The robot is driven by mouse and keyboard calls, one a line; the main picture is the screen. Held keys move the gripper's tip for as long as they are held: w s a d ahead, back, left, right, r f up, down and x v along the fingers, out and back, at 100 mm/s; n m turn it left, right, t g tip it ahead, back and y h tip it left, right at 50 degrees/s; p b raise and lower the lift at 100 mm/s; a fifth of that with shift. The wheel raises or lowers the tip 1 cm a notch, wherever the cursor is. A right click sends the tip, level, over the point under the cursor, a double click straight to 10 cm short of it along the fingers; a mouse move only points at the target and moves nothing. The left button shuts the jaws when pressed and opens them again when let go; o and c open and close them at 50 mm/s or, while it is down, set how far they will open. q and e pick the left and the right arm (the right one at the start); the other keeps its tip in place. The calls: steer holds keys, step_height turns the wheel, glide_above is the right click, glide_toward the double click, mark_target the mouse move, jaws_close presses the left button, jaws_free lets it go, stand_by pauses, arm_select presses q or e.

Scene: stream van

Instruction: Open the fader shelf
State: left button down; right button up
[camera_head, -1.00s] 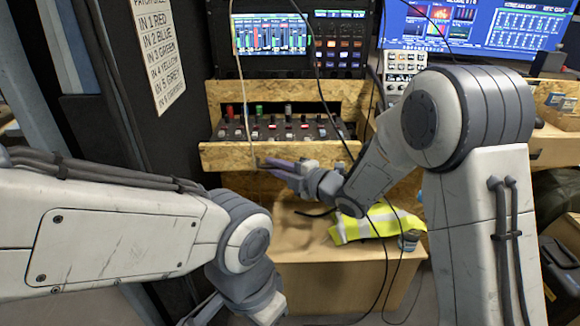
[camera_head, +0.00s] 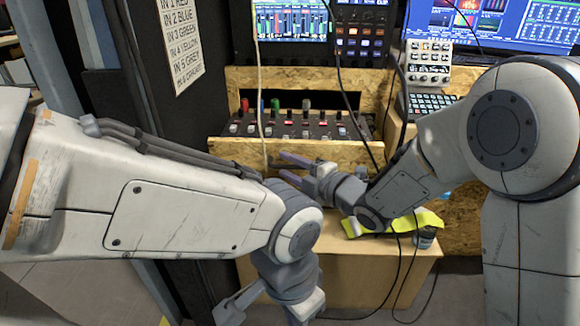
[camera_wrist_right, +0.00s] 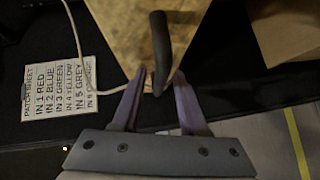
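The fader shelf (camera_head: 232,151) is a chipboard tray below the mixing screen, with a row of faders and coloured knobs inside. Its front board faces me. My right gripper (camera_head: 282,167) is just in front of the board's lower edge, fingers pointing left. In the right wrist view its two purple fingers (camera_wrist_right: 159,82) are apart. A dark curved bar (camera_wrist_right: 160,45), a handle or a cable, hangs in front of the chipboard and reaches down between the fingertips; I cannot tell whether they touch it. My left gripper (camera_head: 270,307) hangs low at the bottom, its fingers spread and empty.
A white cable (camera_head: 260,75) and black cables hang across the shelf front. A yellow vest (camera_head: 425,218) lies on the wooden box (camera_head: 360,270) below. A patch sheet (camera_head: 180,45) is on the dark panel at left. A keyboard (camera_head: 432,103) sits at right.

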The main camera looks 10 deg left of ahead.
steer(key=shift+s, duration=0.1)
steer(key=p+v, duration=0.1)
steer(key=v, duration=0.9)
steer(key=shift+d, duration=0.15)
